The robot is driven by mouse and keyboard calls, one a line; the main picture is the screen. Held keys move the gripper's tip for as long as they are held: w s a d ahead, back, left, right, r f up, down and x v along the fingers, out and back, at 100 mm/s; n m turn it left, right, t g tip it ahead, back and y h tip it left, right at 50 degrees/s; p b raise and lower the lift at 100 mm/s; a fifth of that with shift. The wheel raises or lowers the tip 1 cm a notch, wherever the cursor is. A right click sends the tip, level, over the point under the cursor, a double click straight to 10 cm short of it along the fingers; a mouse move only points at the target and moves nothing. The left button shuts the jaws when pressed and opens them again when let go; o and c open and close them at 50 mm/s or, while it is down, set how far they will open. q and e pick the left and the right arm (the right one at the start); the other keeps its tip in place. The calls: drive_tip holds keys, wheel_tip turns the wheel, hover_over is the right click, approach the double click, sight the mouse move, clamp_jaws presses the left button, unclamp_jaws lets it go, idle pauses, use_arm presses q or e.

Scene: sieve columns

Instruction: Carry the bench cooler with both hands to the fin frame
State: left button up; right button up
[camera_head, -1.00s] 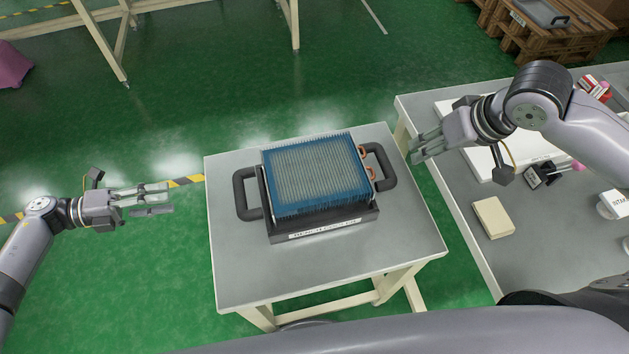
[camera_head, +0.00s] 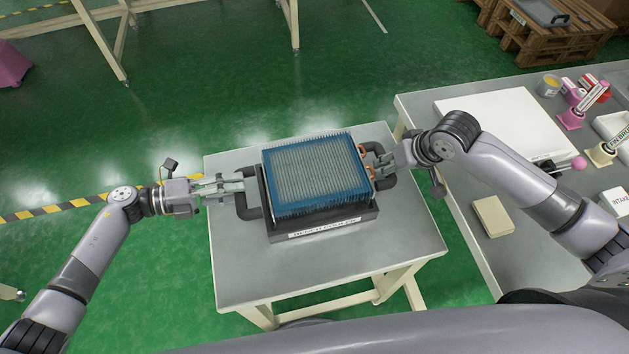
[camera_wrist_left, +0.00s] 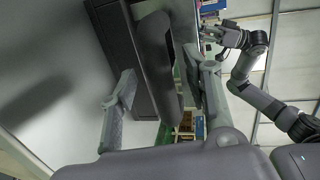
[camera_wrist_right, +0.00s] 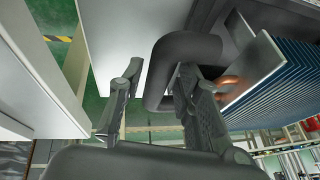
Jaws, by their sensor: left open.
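The bench cooler (camera_head: 318,172) rests level on a small grey table, with blue-edged fins on top, a dark base and a labelled front. Its left handle (camera_head: 248,210) is a black bar loop. My left gripper (camera_head: 238,187) is open at that handle; in the left wrist view the handle bar (camera_wrist_left: 158,65) runs between its spread fingers. My right gripper (camera_head: 383,164) is open at the right handle; in the right wrist view one finger reaches inside the handle loop (camera_wrist_right: 185,47), the other stays outside, with a gap visible. I cannot make out which thing is the fin frame.
The small table (camera_head: 300,268) has bare space around the cooler. A grey bench (camera_head: 468,232) at the right holds a white panel (camera_head: 492,112), a beige block (camera_head: 492,216) and pink-handled tools. A wooden pallet (camera_head: 548,42) stands at the back right.

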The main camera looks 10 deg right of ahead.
use_arm(q)
drive_tip(key=shift+x, duration=0.9)
use_arm(e)
drive_tip(key=shift+x, duration=0.95)
use_arm(q)
drive_tip(key=shift+c, duration=0.5)
use_arm(e)
drive_tip(key=shift+c, duration=0.5)
use_arm(q)
drive_tip(key=c, duration=0.7)
use_arm(e)
clamp_jaws()
use_arm(q)
clamp_jaws()
use_arm(e)
drive_tip(key=shift+d, duration=0.1)
use_arm(q)
drive_tip(key=shift+w+r, duration=0.1)
drive_tip(key=shift+r, duration=0.15)
use_arm(e)
drive_tip(key=shift+w+r, duration=0.15)
drive_tip(key=shift+r, duration=0.15)
